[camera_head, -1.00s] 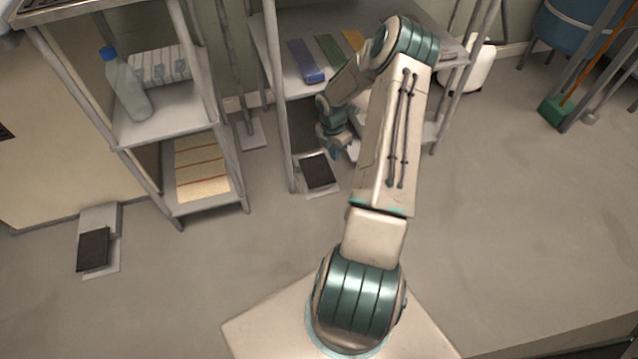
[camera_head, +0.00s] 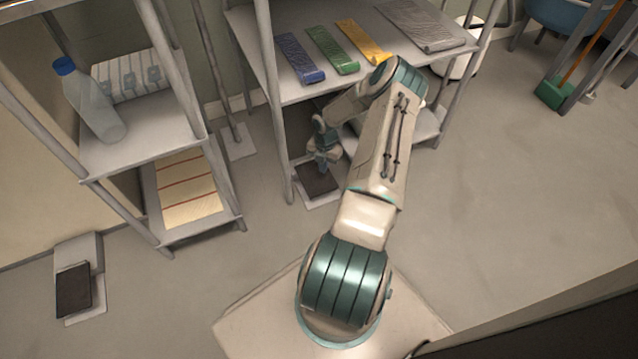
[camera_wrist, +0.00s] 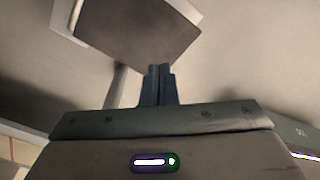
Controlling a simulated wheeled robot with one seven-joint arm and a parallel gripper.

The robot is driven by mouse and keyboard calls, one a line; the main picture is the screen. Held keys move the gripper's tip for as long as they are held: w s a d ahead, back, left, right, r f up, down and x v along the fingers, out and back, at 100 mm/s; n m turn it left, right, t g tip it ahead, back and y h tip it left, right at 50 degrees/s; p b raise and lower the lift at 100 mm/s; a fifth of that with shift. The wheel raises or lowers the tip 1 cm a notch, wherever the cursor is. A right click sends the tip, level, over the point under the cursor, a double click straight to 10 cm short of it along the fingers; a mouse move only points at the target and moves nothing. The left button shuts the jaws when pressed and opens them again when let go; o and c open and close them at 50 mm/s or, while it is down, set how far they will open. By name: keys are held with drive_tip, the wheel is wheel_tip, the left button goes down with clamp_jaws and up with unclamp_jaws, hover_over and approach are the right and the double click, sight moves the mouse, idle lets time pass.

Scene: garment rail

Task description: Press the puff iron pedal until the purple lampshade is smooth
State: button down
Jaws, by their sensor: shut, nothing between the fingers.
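A dark pedal plate on a light base (camera_head: 317,180) lies on the floor at the foot of the middle shelf rack; it also fills the top of the wrist view (camera_wrist: 140,28). A second dark pedal (camera_head: 74,289) lies on the floor at the left. I cannot tell from the frames which one belongs to the puff iron. My gripper (camera_head: 326,168) is low, over the back right part of the middle pedal. In the wrist view its shut, empty fingers (camera_wrist: 158,70) line up with the pedal's edge; contact cannot be told. No purple lampshade shows.
The middle rack (camera_head: 285,92) holds blue (camera_head: 300,58), green (camera_head: 332,50) and yellow (camera_head: 362,42) strips and a grey folded item (camera_head: 420,25). Its post stands close left of my gripper. A left rack (camera_head: 150,143) holds a bottle (camera_head: 92,103).

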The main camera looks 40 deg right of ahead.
sight(322, 184)
drive_tip(key=shift+s+a+f+b, duration=0.1)
drive_tip(key=shift+a+f+b, duration=0.1)
drive_tip(key=shift+f+b, duration=1.15)
drive_tip(key=shift+s+a+f+b, duration=0.15)
drive_tip(key=shift+f+b, duration=0.35)
drive_tip(key=shift+f, duration=1.65)
